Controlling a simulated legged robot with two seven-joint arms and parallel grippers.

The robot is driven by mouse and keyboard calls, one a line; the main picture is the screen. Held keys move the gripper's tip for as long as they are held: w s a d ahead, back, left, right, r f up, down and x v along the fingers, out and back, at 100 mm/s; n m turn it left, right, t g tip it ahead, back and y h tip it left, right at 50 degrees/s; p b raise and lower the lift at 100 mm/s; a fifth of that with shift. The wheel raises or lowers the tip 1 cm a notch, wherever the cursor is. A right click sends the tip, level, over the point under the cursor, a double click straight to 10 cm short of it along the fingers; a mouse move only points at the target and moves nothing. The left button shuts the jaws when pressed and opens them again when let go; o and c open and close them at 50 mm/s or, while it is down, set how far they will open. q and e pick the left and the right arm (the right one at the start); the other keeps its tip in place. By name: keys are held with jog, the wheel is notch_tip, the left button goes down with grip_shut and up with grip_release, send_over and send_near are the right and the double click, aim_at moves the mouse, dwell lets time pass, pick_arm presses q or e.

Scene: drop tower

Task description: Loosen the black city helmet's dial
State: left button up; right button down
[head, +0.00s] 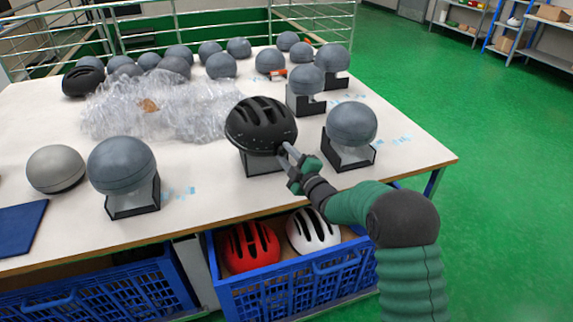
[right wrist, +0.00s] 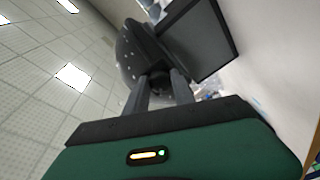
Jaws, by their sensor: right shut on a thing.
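The black city helmet (head: 262,122) sits on a stand with a black frame (head: 262,163) near the middle of the table. It has long vents on top. My right gripper (head: 284,152) reaches in from the right and is shut at the helmet's lower rear edge. In the right wrist view the helmet (right wrist: 136,52) is tilted in the picture, and the two fingers (right wrist: 160,84) close on a small dark dial (right wrist: 160,80) at its rim. The dial is mostly hidden by the fingers. My left gripper is not in view.
Grey headforms on stands flank the helmet, one to the right (head: 351,124) and one to the left (head: 122,165). Clear plastic wrap (head: 160,105) lies behind. A blue crate (head: 300,285) under the table holds a red helmet (head: 251,247) and a white helmet (head: 313,231).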

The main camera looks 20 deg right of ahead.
jog(key=n+b, duration=0.3)
jog(key=b, duration=0.1)
jog(key=n+b, duration=0.4)
jog(key=b, duration=0.1)
jog(key=f+n+b, duration=0.1)
jog(key=n+b, duration=0.3)
jog(key=shift+a+b, duration=0.1)
jog(key=shift+b, duration=0.25)
jog(key=n+b, duration=1.1)
jog(key=b, duration=0.2)
jog(key=shift+r+y, duration=0.15)
jog(key=shift+y, duration=0.25)
jog(key=shift+r+n+b, duration=0.25)
jog(key=shift+n+b, duration=1.05)
jog(key=shift+n, duration=0.1)
jog(key=shift+r, duration=0.1)
jog(key=c, duration=1.1)
grip_release()
jog(key=shift+o, duration=0.2)
jog(key=shift+s, duration=0.1)
